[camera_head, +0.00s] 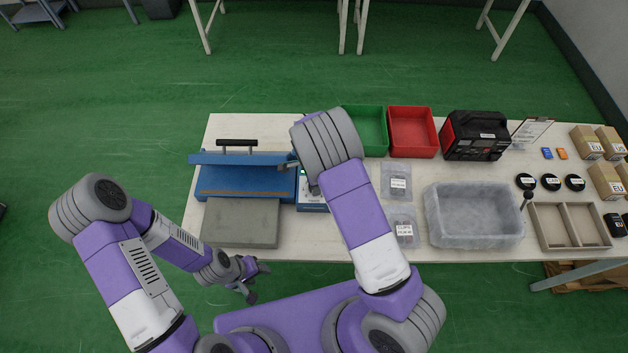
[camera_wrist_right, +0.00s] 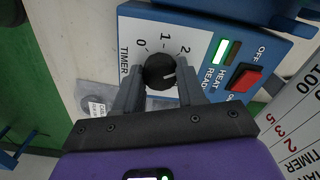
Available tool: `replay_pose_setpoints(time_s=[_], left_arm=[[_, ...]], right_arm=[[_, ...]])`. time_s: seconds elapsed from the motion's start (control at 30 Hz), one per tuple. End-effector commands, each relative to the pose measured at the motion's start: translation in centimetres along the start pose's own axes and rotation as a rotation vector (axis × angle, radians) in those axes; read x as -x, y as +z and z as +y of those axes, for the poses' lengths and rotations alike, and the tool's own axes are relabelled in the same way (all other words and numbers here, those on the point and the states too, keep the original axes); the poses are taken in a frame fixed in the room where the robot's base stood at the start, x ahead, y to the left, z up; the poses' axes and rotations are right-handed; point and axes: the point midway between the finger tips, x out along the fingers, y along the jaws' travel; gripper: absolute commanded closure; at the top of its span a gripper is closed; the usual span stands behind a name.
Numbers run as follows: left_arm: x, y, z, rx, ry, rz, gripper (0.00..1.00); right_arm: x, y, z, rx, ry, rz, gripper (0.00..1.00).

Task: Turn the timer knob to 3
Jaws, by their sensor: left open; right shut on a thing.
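The black timer knob (camera_wrist_right: 159,70) sits on the white TIMER dial panel (camera_wrist_right: 199,45) of the blue machine, in the right wrist view. Its white mark points right, a little past the printed 2; a figure lower on the dial is partly hidden by a finger. My right gripper (camera_wrist_right: 160,82) has a finger on each side of the knob and is shut on it. In the head view my right arm covers the knob, and the blue machine (camera_head: 245,182) stands at the table's left. My left gripper (camera_head: 258,281) is open and empty, in front of the table's near edge.
A grey block (camera_head: 241,222) lies in front of the machine. Green (camera_head: 365,113) and red (camera_head: 412,154) bins, a black-red device (camera_head: 476,134) and a grey tub (camera_head: 474,241) are to the right. A red switch (camera_wrist_right: 242,80) is beside the dial.

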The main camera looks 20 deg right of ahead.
Motion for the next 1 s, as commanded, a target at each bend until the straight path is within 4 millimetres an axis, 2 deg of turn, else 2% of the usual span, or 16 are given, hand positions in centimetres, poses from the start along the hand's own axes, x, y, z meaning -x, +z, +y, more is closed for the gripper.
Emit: replay_pose_setpoints(time_s=[0.5,1.0], left_arm=[[2.3,0.1,0.9,0.0,0.0,0.0,0.49],[2.9,0.1,1.1,0.0,0.0,0.0,0.49]], right_arm=[[0.2,0.0,-0.1,-0.41,-0.002,0.001,0.91],[0.1,-0.1,-0.1,-0.541,-0.003,0.0,0.91]])
